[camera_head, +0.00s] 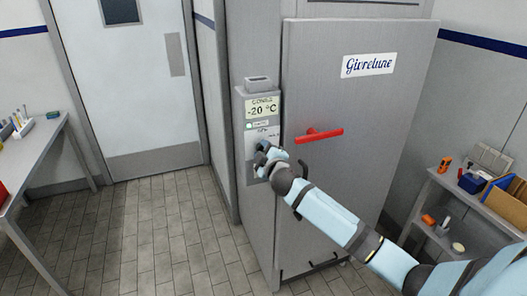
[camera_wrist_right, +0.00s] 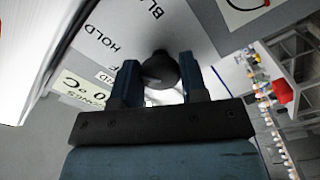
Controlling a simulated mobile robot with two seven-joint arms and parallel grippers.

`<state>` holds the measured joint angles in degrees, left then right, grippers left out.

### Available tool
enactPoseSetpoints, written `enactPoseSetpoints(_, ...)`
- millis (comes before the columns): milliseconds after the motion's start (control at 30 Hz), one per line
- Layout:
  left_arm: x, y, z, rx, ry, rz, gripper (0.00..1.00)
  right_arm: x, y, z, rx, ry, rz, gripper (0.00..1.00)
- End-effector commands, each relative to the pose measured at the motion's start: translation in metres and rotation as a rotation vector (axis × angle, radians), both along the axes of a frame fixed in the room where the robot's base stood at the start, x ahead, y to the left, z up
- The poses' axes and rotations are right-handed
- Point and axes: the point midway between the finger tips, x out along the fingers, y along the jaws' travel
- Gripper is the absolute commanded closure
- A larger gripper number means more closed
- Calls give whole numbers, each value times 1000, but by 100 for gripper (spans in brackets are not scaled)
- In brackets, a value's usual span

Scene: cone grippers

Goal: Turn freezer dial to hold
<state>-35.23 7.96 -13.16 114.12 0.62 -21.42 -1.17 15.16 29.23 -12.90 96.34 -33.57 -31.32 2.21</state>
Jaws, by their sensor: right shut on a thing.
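The freezer (camera_head: 385,105) is a tall grey cabinet with a red door handle (camera_head: 320,134). A control panel (camera_head: 241,150) on its left side carries a display (camera_head: 262,108) reading -20 °C. My right gripper (camera_head: 264,155) is at the panel, below the display, and hides the dial in the head view. In the right wrist view the dark round dial (camera_wrist_right: 160,72) sits between the two fingers of my right gripper (camera_wrist_right: 158,78), which is shut on it. The printed word HOLD (camera_wrist_right: 104,42) shows beside the dial. Where the dial points cannot be told. My left gripper is out of view.
A table (camera_head: 45,145) with small items stands at the left. A grey shelf (camera_head: 445,185) with boxes and tools stands at the right. A closed door (camera_head: 130,80) is behind. The tiled floor (camera_head: 160,240) between table and freezer is clear.

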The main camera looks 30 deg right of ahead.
Motion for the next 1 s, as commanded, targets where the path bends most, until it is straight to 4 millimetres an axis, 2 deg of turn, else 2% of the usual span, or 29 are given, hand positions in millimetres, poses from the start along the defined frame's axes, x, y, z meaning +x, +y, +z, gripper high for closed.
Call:
enactPoseSetpoints(200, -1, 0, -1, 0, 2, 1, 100, 0, 0, 0, 1, -1, 1, 84)
enactPoseSetpoints(233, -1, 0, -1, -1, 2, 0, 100, 0, 0, 0, 1, -1, 1, 53)
enactPoseSetpoints(300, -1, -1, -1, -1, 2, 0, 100, 0, 0, 0, 1, -1, 1, 37)
enactPoseSetpoints(333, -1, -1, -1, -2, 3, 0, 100, 0, 0, 0, 1, 0, 0, 35)
enactPoseSetpoints(667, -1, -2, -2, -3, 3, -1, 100, -4, 1, -1, 1, -1, 1, 35)
enactPoseSetpoints(767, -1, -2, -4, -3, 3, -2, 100, -15, 4, -2, 1, 1, 2, 35)
enactPoseSetpoints(1000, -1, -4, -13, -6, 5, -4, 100, -67, 17, -4, 1, 0, 3, 35)
